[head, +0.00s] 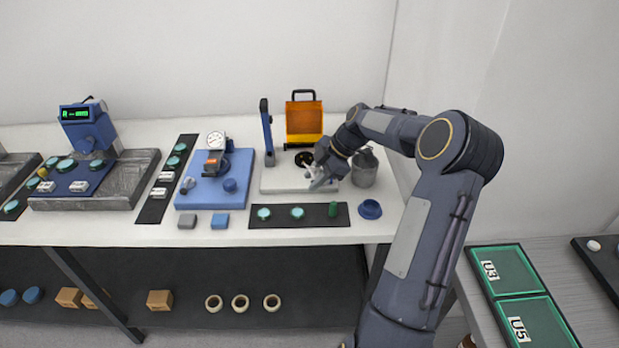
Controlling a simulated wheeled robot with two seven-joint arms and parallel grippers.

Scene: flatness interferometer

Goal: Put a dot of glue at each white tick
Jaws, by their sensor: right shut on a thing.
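My right gripper (323,176) is over the right part of a pale flat base plate (278,181), pointing down and left. It is shut on a small light-coloured thing that is too small and too covered by the fingers to name. A dark round piece (304,159) sits towards the back of the plate, just left of the gripper. White ticks and glue dots cannot be made out at this size. My left gripper is not in view.
An orange panel with a black handle (304,118) and a blue post (266,135) stand behind the plate. A grey pot (364,169) is close right of the gripper. In front lie a black strip (276,221) with teal discs and a green cylinder (332,209), and a blue cup (370,208).

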